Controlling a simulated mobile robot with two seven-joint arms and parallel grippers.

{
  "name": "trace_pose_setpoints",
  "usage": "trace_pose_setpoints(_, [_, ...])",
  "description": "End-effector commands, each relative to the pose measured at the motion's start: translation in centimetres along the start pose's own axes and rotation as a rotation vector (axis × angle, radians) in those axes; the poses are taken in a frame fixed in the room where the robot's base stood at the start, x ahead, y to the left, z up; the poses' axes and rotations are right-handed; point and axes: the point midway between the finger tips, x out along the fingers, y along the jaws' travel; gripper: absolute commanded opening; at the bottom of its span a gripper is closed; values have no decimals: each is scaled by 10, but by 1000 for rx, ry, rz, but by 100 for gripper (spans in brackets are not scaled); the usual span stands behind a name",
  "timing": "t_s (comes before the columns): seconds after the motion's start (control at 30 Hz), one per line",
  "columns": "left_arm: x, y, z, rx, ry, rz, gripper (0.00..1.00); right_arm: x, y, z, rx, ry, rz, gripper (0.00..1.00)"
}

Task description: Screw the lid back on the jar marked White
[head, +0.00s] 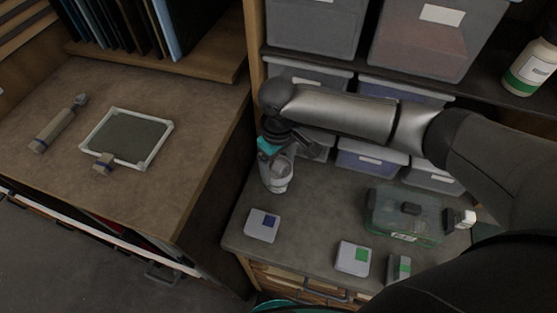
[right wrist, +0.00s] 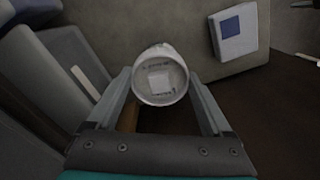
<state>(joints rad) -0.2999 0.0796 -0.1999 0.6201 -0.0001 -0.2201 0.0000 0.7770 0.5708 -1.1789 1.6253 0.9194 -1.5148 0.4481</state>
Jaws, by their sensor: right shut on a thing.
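My right gripper (head: 277,172) points down over the back left of the grey counter, beside the wooden upright. In the right wrist view my right gripper (right wrist: 160,90) is shut on a round white lid (right wrist: 160,76). The lid's face shows small print and a pale square; the print is too small to read for sure. In the head view a whitish round body (head: 276,184) shows at the fingertips. Whether the lid sits on a jar there, and whether it is threaded, I cannot tell. My left gripper is not in view.
On the counter (head: 315,215) lie a blue-square box (head: 263,225), a green-square box (head: 353,258) and a green-striped box (head: 398,268). A clear green container (head: 380,222) stands at the right, storage bins (head: 370,157) behind. A separate desk (head: 60,185) is at the left.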

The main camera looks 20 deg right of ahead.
Motion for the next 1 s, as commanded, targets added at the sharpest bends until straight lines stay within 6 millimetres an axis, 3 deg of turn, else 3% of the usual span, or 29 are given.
trace_pose_setpoints(0.3, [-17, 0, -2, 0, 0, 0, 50, 0, -2, 1, 170, -2, -3, 35])
trace_pose_setpoints(0.47, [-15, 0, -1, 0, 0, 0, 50, 2, -1, 0, 273, -1, -1, 35])
trace_pose_setpoints(0.8, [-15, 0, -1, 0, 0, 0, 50, 2, -2, 1, 302, -2, -2, 35])
trace_pose_setpoints(1.0, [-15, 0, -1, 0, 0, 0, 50, 2, -3, 1, 536, -5, -4, 35])
